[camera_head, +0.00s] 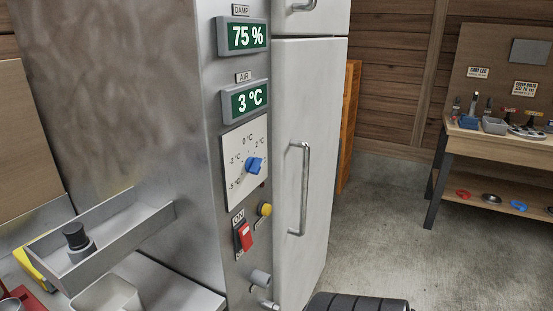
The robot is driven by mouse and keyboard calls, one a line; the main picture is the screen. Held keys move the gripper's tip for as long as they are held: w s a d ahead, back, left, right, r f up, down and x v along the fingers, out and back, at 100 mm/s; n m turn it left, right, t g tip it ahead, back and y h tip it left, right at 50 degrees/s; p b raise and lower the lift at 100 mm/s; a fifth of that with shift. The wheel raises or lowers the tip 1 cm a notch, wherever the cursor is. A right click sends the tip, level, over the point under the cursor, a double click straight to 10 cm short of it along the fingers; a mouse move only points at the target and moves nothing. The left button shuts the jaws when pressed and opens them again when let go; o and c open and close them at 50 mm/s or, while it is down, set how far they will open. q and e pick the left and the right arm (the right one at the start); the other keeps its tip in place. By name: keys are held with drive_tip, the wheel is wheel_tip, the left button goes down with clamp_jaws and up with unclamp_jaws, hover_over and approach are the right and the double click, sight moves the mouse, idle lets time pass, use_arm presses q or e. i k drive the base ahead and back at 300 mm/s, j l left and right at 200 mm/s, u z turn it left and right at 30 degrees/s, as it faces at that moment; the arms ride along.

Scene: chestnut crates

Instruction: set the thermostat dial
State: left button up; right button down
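The thermostat dial is a blue knob (254,165) on a white scale plate (233,188) on the front of a grey metal cabinet. The plate carries temperature marks, among them -5, -2, 0 and 2 °C. The knob sits right of the plate's middle; I cannot tell which mark it points at. Above it, the AIR display (245,101) reads 3 °C and the DAMP display (243,37) reads 75 %. Neither of my grippers is in view.
Below the dial are a red switch (244,236), a yellow button (265,209) and a grey pipe stub (261,279). A white door with a long handle (303,188) adjoins on the right. A metal tray (120,243) juts out at left. Open floor (390,215) leads to a workbench (500,145).

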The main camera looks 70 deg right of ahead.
sight(253, 165)
drive_tip(key=z, duration=1.9)
